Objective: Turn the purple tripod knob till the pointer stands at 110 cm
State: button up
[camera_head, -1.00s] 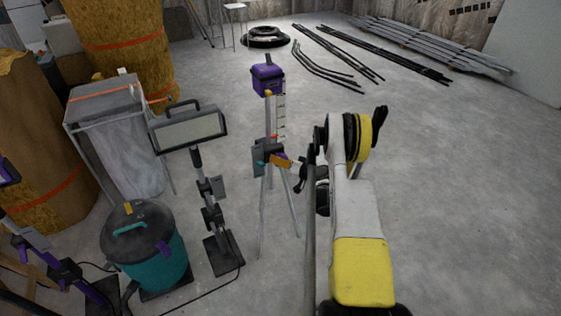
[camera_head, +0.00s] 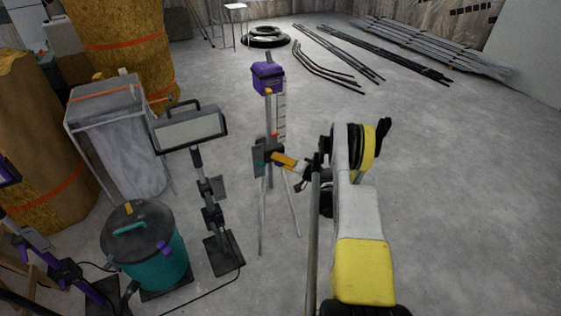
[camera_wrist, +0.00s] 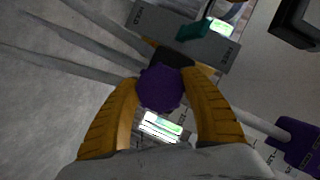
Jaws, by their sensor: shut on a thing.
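The purple tripod knob (camera_wrist: 161,88) sits between the two yellow fingers of my gripper (camera_wrist: 160,95) in the wrist view. The fingers are closed on its sides. In the head view my gripper (camera_head: 287,161) reaches the tripod's middle from the right and hides the knob. The tripod (camera_head: 263,215) stands upright with a purple laser box (camera_head: 268,78) on top. A pale scale (camera_head: 281,115) runs beside its column, with a small orange-red pointer (camera_head: 275,134) near the scale's lower part. The figures on the scale are too small to read.
A work lamp (camera_head: 190,132) on a stand is just left of the tripod. A teal vacuum (camera_head: 150,250) and a grey bag frame (camera_head: 115,140) stand further left. Dark pipes (camera_head: 340,55) lie on the floor behind. The floor to the right is clear.

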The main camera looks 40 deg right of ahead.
jog(key=o, duration=1.2)
jog(key=shift+c, duration=0.2)
jog(key=shift+r, duration=0.15)
notch_tip(320, 180, up, 10)
jog(key=shift+f, duration=0.1)
